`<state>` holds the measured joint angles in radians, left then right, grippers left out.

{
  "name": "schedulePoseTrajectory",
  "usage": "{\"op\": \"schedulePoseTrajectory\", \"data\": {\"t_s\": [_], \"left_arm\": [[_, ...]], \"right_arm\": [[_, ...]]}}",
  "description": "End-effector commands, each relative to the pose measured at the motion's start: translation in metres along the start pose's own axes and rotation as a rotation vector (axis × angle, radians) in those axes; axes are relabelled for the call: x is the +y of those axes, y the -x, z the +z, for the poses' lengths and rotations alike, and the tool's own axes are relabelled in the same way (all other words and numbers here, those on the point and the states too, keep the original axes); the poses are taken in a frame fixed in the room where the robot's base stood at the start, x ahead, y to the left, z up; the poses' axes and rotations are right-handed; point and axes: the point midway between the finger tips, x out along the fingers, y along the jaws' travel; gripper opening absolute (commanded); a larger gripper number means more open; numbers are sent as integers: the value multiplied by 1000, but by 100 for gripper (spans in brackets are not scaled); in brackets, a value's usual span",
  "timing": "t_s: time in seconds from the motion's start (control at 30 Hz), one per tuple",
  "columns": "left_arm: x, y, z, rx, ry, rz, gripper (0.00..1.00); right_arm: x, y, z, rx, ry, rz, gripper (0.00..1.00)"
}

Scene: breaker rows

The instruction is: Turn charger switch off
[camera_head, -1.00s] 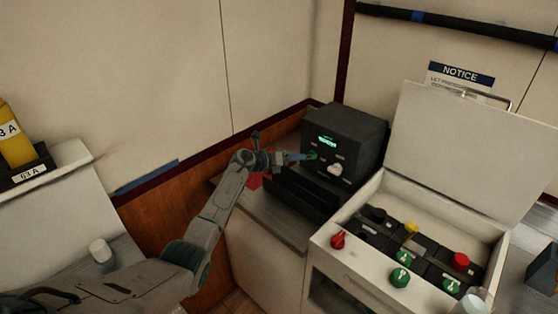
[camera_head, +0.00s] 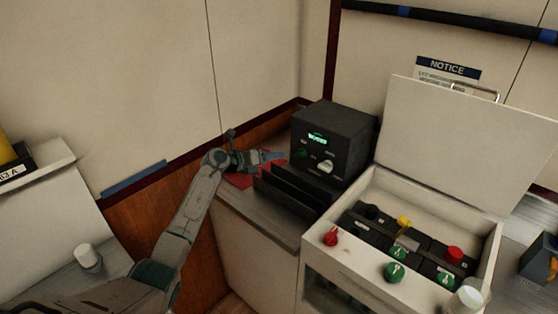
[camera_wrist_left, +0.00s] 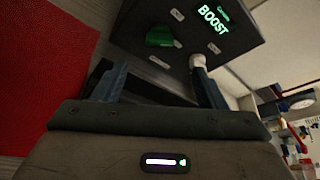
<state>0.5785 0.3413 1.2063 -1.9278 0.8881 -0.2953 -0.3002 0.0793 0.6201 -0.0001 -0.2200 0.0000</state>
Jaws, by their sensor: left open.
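The charger (camera_head: 338,125) is a black box on the grey bench, with a lit green display that reads BOOST in the left wrist view (camera_wrist_left: 212,20). Its front carries a green knob (camera_head: 301,153) and a white knob (camera_head: 325,167). The green knob (camera_wrist_left: 160,37) shows whole in the left wrist view; the white knob (camera_wrist_left: 197,61) is partly behind a fingertip. I cannot tell which is the charger switch. My left gripper (camera_head: 275,156) is open and empty, in front of the charger and left of the green knob, apart from it. My right gripper is not in view.
A black stepped ledge (camera_head: 290,195) sits before the charger, with a red sheet (camera_head: 240,180) to its left. An open white box (camera_head: 345,262) of coloured knobs stands at right, lid raised. A white cylinder (camera_head: 88,256) stands at lower left.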

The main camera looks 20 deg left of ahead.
Motion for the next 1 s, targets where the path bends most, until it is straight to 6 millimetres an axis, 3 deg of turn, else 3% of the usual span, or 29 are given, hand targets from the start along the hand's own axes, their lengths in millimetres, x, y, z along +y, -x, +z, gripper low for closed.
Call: {"op": "schedulePoseTrajectory", "data": {"t_s": [0.03, 0.27, 0.5, 0.7, 1.0], "left_arm": [[4, -6, -6, -1, -2, -2, 65], [2, -23, -3, -2, 1, -1, 65], [3, -65, -6, -2, 0, -3, 65], [3, -93, -5, -1, -1, -2, 65], [1, -113, -2, -1, -1, 0, 65]], "right_arm": [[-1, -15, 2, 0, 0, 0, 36], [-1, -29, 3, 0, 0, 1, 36], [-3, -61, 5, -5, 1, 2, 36], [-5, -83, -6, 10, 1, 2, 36], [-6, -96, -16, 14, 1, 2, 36]]}}
